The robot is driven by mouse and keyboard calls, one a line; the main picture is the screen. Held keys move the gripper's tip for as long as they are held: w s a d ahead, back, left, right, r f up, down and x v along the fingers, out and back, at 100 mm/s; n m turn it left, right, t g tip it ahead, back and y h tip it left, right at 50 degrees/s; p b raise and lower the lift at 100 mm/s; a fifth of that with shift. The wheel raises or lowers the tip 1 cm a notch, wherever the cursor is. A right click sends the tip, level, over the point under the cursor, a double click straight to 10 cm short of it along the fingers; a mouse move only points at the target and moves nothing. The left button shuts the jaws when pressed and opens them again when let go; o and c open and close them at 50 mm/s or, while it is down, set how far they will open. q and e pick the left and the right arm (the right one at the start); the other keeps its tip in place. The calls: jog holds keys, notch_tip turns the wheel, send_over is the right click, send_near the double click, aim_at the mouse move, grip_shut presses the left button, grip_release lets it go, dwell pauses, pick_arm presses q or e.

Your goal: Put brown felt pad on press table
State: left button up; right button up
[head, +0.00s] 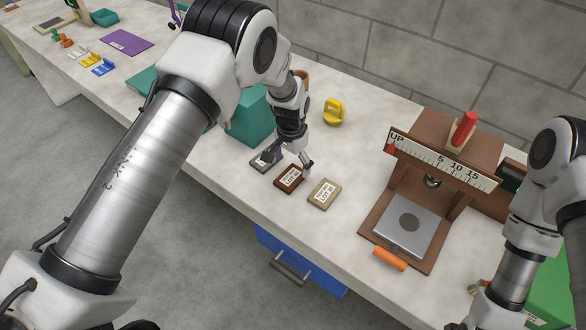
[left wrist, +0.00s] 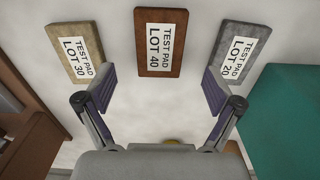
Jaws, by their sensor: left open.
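The brown felt pad (head: 288,179) lies flat on the counter between a grey pad (head: 264,160) and a tan pad (head: 324,194). In the left wrist view the brown pad (left wrist: 150,50), labelled "TEST PAD LOT 40", lies ahead of and between the open fingers. My left gripper (head: 290,162) is open and empty, just over the pads; in the left wrist view its fingertips (left wrist: 160,85) stand apart. The press table (head: 408,228) is a bare grey plate with a dark round spot, in the brown press at the right. My right gripper's fingers do not show in the head view.
The press frame (head: 448,165) carries a scale and a red handle (head: 464,128). An orange handle (head: 389,259) sticks out at its front. A teal block (head: 248,118) stands left of the pads, and a yellow object (head: 334,112) behind them. Counter between the tan pad and press is clear.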

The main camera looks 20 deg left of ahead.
aim_at(291, 175)
pick_arm(q)
jog(key=shift+s+a+f+p, duration=0.1)
jog(key=shift+s+p, duration=0.5)
jog(key=shift+s, duration=0.3)
jog(key=shift+s+f+p, duration=0.2)
jog(key=shift+f+p, duration=0.1)
jog(key=shift+f, duration=0.5)
jog(key=w+f, duration=0.1)
jog(key=f, duration=0.2)
jog(key=shift+w, duration=0.4)
jog(key=shift+w+f, duration=0.25)
jog(key=shift+w, duration=0.05)
jog(key=shift+s+r, duration=0.5)
jog(key=shift+s, duration=0.05)
jog(key=c, duration=1.1)
jog(key=shift+w+f, duration=0.1)
jog(key=shift+w, duration=0.1)
jog(key=shift+c, duration=0.7)
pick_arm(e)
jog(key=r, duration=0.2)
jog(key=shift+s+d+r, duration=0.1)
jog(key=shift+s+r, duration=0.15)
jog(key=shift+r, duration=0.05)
